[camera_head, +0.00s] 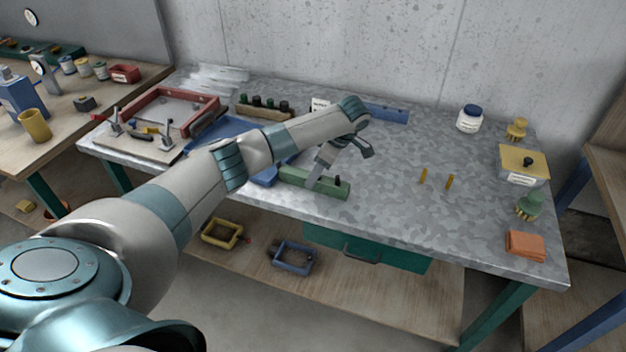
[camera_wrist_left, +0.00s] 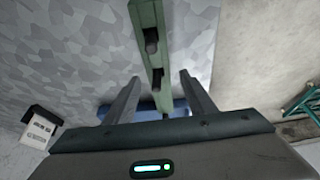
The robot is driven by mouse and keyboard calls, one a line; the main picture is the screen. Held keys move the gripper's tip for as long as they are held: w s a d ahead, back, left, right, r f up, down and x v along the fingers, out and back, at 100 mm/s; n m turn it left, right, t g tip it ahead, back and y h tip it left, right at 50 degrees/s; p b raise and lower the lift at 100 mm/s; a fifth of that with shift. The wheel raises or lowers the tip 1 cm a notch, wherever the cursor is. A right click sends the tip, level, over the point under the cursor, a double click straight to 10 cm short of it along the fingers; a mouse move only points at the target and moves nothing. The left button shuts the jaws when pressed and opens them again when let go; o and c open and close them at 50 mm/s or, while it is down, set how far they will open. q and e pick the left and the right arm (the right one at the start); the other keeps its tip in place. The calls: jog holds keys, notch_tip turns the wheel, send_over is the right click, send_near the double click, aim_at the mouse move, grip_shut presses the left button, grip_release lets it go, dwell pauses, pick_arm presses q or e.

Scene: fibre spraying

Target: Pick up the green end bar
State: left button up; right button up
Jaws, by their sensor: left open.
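The green end bar (camera_head: 312,183) lies on the metal-topped table near its front edge, with a dark knob standing up near its right end. My left gripper (camera_head: 343,158) is over the bar, with its fingers pointing down and apart. In the left wrist view the bar (camera_wrist_left: 147,18) runs down from the top edge between the two open fingers (camera_wrist_left: 159,77), with clear space on both sides. Two dark knobs show along it there. I cannot tell whether the fingers reach down to its height. My right gripper is not in view.
A blue bar (camera_head: 386,114) lies behind the gripper, and a red frame (camera_head: 160,100) stands at the table's left. A white jar (camera_head: 469,119), a yellow box (camera_head: 523,165) and an orange cloth (camera_head: 524,244) are at the right. The middle right is clear except for two yellow pegs (camera_head: 423,176).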

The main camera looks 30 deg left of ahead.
pick_arm(q)
jog(key=shift+p+x, duration=0.45)
jog(key=shift+x, duration=1.2)
grip_shut()
